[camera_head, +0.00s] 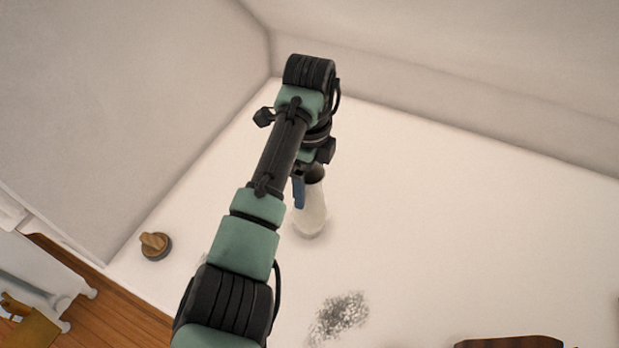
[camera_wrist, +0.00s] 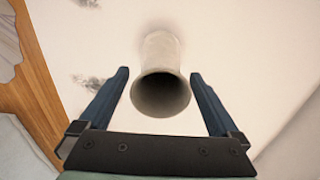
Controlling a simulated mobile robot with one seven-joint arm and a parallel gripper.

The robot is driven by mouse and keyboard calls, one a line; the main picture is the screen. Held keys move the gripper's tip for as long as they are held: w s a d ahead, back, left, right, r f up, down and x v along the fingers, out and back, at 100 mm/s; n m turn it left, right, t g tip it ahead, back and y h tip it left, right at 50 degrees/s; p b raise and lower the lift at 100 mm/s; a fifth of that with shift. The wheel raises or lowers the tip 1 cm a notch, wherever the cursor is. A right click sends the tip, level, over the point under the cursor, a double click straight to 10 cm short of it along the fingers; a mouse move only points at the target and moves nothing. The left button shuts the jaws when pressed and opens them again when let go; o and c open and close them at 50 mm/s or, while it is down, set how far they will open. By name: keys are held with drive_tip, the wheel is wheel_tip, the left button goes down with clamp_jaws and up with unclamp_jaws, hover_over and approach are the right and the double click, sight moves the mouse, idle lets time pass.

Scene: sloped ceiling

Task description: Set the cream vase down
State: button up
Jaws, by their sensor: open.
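The cream vase (camera_head: 312,208) stands upright on the white surface (camera_head: 440,230), partly hidden behind my arm in the head view. In the wrist view the vase (camera_wrist: 162,58) shows its dark round mouth towards the camera. My gripper (camera_wrist: 160,72) is open, with one blue finger on each side of the vase's mouth. A gap shows between each finger and the vase. In the head view one blue finger of my gripper (camera_head: 299,192) shows beside the vase's upper part; the other is hidden.
A small wooden object on a dark round base (camera_head: 154,246) stands at the left edge of the surface. A grey speckled patch (camera_head: 338,318) lies in front of the vase. A dark brown wooden item (camera_head: 508,342) is at the bottom right. Walls rise behind and left; the right side is clear.

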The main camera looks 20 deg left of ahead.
wheel_tip(320, 180, up, 12)
drive_tip(key=p, duration=0.6)
